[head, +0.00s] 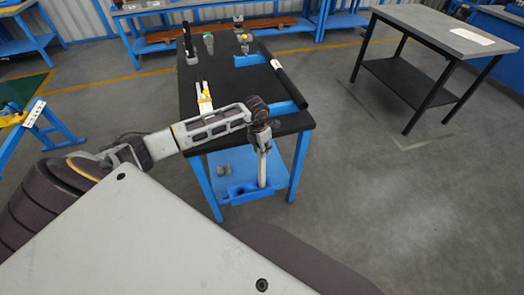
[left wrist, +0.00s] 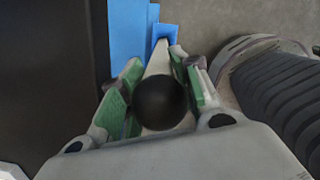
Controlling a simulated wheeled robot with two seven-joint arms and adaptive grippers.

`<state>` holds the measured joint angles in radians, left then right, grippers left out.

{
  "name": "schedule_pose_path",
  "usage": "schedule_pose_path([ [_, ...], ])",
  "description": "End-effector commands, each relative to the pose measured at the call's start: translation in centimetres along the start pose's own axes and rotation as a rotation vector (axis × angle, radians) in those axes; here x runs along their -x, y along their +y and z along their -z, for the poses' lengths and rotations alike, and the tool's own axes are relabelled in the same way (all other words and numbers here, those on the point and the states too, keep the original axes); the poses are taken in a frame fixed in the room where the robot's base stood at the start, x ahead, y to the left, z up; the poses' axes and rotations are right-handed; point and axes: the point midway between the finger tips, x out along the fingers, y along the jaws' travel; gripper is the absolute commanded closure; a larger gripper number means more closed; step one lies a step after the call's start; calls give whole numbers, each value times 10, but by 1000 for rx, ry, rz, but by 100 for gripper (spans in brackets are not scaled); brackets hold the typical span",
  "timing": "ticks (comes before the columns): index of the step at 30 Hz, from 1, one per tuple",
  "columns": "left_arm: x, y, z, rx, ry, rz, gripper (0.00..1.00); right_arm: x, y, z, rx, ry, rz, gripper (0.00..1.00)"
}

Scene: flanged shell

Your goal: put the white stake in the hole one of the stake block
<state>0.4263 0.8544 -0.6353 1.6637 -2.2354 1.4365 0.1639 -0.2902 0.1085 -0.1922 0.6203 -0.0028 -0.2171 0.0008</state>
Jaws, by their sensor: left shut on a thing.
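My left gripper (head: 262,136) is shut on the white stake (head: 262,168), which hangs nearly upright below it in front of the black-topped table. The stake's lower end reaches the blue stake block (head: 242,191) in the head view; I cannot tell whether it is in a hole, in front of it or above it. In the left wrist view the stake (left wrist: 159,60) lies between the green-padded fingers (left wrist: 158,92), with a dark round shape covering its near part. A blue piece (left wrist: 165,33) shows at its far end. My right gripper is not in view.
The black tabletop (head: 215,105) carries a yellow-and-white piece (head: 204,97), a long black bar (head: 284,77) and several small parts. A blue lower shelf (head: 225,160) holds a grey piece (head: 224,169). A grey table (head: 430,35) stands at right, with open floor between.

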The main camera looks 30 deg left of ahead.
Motion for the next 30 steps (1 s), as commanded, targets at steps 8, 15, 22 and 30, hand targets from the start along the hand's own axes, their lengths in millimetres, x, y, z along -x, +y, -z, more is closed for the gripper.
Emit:
schedule_pose_path([
  [8,-14,0,0,-1,-4,0,100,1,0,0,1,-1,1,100],
  [15,-14,0,1,-1,-3,-1,100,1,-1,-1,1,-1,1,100],
  [22,-18,0,1,-1,-3,-1,100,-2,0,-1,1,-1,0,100],
  [30,-18,0,2,-1,-1,0,44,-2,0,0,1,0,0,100],
])
